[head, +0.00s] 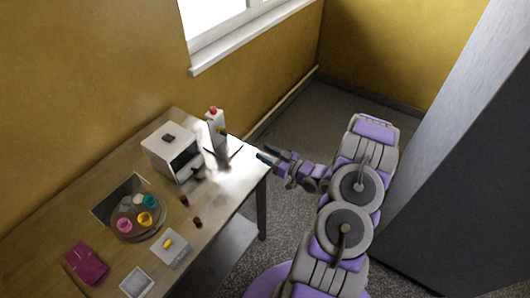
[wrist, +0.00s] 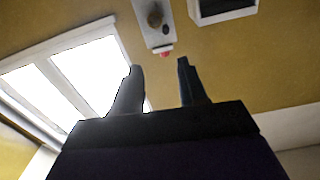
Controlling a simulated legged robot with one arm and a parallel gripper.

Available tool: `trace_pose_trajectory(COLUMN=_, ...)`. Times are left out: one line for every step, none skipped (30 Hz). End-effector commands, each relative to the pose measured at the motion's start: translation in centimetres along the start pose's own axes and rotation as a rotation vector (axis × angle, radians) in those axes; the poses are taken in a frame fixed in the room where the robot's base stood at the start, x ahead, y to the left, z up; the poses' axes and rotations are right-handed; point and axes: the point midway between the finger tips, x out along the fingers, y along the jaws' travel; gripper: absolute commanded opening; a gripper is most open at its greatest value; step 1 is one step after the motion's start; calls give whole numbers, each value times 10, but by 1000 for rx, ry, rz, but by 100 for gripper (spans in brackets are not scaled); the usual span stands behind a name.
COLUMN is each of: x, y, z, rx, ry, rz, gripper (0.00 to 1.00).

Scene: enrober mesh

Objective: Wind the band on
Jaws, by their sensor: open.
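My gripper (head: 267,154) is open and empty, just off the right end of the table, fingers pointing left toward the white post. In the wrist view its two fingers (wrist: 160,68) stand apart with nothing between them. The white upright post (head: 216,130) has a red knob (head: 213,110) on top and a small dark and yellowish part on its side. The post also shows in the wrist view (wrist: 153,10), beyond the fingertips. A white box (head: 166,138) with a dark open front stands left of the post. I cannot make out the band clearly.
The wooden table (head: 80,205) carries a round tray (head: 124,234) of coloured pots, small brown pieces (head: 197,222), white trays (head: 137,282) and a magenta cloth (head: 88,262). A wall with a window is behind. A tall grey panel (head: 450,130) stands at right.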

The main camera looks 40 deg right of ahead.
Motion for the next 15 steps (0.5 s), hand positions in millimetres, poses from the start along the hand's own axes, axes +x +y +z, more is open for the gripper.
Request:
trace_pose_trajectory(x=0, y=0, z=0, rx=-15, ry=0, rz=0, gripper=42)
trace_pose_trajectory(x=1, y=0, z=0, rx=-32, ry=0, rz=-1, gripper=42)
trace_pose_trajectory(x=1, y=0, z=-1, rx=-67, ry=0, rz=-2, gripper=42)
trace_pose_trajectory(x=2, y=0, z=-1, rx=-103, ry=1, rz=-2, gripper=42)
trace_pose_trajectory(x=3, y=0, z=-2, rx=-147, ry=2, rz=-1, gripper=42)
trace_pose_trajectory(x=4, y=0, z=-3, rx=-219, ry=5, rz=-1, gripper=42)
trace_pose_trajectory(x=5, y=0, z=-4, rx=-282, ry=6, rz=-2, gripper=42)
trace_pose_trajectory(x=6, y=0, z=-5, rx=-350, ry=8, rz=1, gripper=42)
trace_pose_trajectory(x=7, y=0, z=-5, rx=-445, ry=8, rz=1, gripper=42)
trace_pose_trajectory(x=8, y=0, z=-6, rx=-520, ry=8, rz=2, gripper=42)
trace_pose_trajectory(x=9, y=0, z=-6, rx=-596, ry=7, rz=2, gripper=42)
trace_pose_trajectory(x=10, y=0, z=-7, rx=-696, ry=8, rz=5, gripper=42)
trace_pose_trajectory(x=10, y=0, z=-8, rx=-772, ry=10, rz=5, gripper=42)
trace_pose_trajectory(x=11, y=0, z=-9, rx=-848, ry=11, rz=8, gripper=42)
trace_pose_trajectory(x=12, y=0, z=-9, rx=-949, ry=10, rz=9, gripper=42)
